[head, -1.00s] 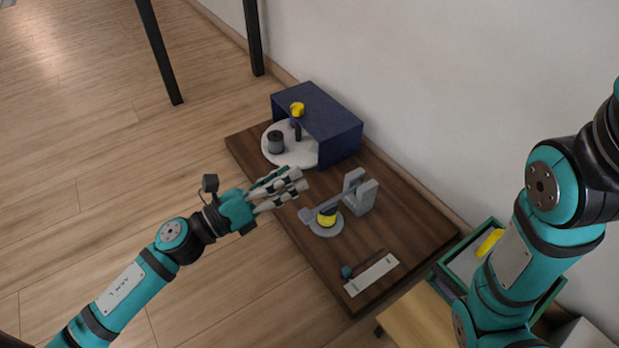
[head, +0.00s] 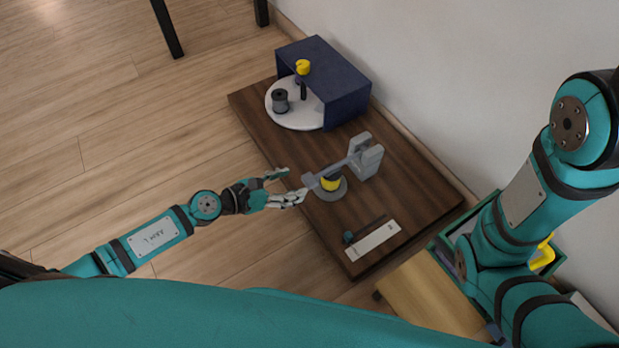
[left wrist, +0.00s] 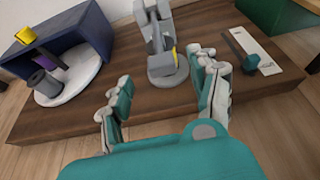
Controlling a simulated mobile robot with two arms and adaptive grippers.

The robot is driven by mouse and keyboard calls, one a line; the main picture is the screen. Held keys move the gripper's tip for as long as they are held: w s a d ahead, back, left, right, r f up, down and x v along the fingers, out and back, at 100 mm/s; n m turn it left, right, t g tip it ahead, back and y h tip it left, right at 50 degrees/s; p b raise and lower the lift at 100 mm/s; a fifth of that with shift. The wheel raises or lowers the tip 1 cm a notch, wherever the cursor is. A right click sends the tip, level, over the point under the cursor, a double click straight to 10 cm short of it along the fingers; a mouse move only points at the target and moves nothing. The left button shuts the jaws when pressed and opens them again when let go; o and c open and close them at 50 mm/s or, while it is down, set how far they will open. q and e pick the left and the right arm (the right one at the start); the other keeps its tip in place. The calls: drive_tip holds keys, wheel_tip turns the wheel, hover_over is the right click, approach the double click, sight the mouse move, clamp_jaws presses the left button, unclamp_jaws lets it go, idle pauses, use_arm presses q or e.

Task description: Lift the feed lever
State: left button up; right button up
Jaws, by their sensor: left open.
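A grey lever (head: 325,176), which looks like the feed lever, runs from a grey upright bracket (head: 368,160) over a yellow piece (head: 331,184) on a round grey base (head: 330,193). Its free end points at my left gripper. In the left wrist view the lever (left wrist: 158,40) stands beyond the fingers, and the round base (left wrist: 166,77) lies below it. My left gripper (head: 296,184) is open and empty, its fingers spread just short of the lever's end; it also shows in the left wrist view (left wrist: 162,88). My right gripper is out of view.
A green bin (head: 437,244) stands right.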

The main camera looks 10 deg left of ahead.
sight(308, 180)
use_arm(q)
drive_tip(key=b+x, duration=0.1)
drive_tip(key=x, duration=0.5)
drive_tip(key=shift+w+d+f, duration=0.15)
drive_tip(key=shift+w+d, duration=0.05)
drive_tip(key=shift+d, duration=0.05)
clamp_jaws()
